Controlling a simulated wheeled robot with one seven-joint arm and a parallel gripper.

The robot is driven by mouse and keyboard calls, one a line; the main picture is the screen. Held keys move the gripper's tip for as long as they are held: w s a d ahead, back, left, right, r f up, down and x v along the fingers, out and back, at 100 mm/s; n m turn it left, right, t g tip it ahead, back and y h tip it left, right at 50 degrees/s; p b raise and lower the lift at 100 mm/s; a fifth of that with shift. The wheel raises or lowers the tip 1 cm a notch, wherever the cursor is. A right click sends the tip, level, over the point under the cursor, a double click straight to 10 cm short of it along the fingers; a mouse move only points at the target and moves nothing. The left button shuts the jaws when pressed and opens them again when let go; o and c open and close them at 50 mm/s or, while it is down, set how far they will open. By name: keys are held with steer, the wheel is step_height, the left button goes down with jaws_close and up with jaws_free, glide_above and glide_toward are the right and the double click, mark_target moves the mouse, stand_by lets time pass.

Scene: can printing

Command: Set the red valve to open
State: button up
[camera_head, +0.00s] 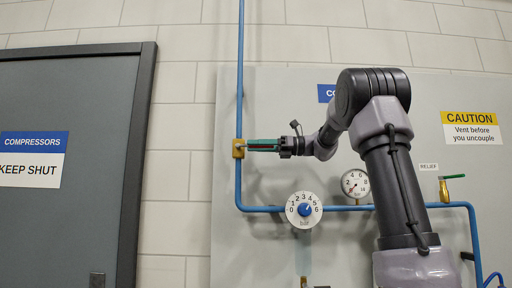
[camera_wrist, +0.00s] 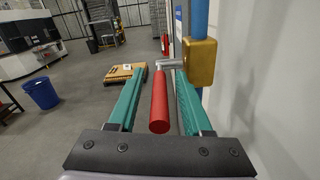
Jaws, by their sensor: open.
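The red valve has a brass body (camera_head: 238,148) on the vertical blue pipe, left of the grey panel's middle. Its body (camera_wrist: 201,62) also shows at the upper right of the wrist view. Its red handle (camera_wrist: 159,103) sticks out toward the wrist camera on a grey metal stem. In the head view the handle lies sideways, across the pipe, and is mostly hidden by a finger. My gripper (camera_head: 250,145) reaches in from the right. Its teal fingers (camera_wrist: 158,70) are open, one on each side of the handle, with gaps visible.
A pressure regulator dial (camera_head: 304,209), a gauge (camera_head: 355,184) and a green-handled relief valve (camera_head: 445,187) are on the panel below and right. A closed grey door (camera_head: 60,230) is at the left. The wrist view shows a wall close on the right and open floor on the left.

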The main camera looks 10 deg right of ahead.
jaws_close()
stand_by(1.4)
